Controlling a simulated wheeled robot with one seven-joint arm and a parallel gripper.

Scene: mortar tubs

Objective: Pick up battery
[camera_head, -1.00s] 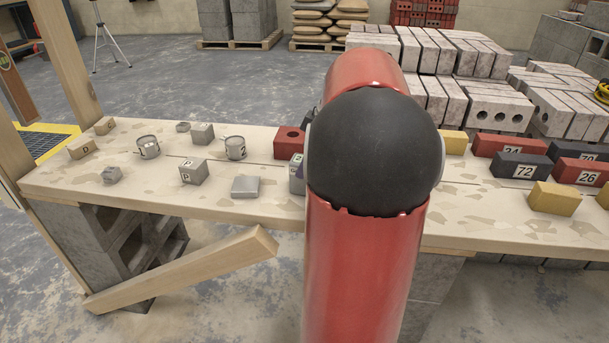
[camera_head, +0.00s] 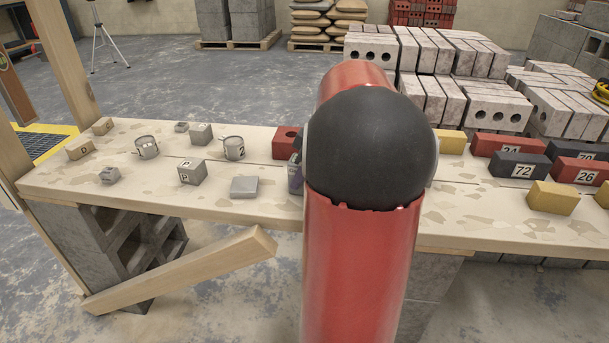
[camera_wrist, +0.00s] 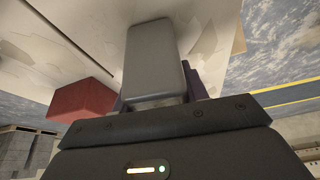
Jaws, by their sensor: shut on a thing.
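My gripper (camera_wrist: 157,92) shows in the wrist view, with dark purple fingers on either side of a smooth grey block (camera_wrist: 154,50), which appears to be the battery. It is shut on this block, which points away from the palm. I cannot tell whether the block touches the tabletop. In the head view my red and black arm hides most of the gripper. Only a small grey and purple part (camera_head: 295,178) shows at the arm's left edge.
The pale tabletop (camera_head: 90,190) holds a flat grey block (camera_head: 245,187), a grey cube (camera_head: 192,172), mugs (camera_head: 234,148) and a red brick (camera_head: 287,140) left of my arm. Numbered bricks (camera_head: 517,165) crowd the right. A wooden plank (camera_head: 190,270) leans in front.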

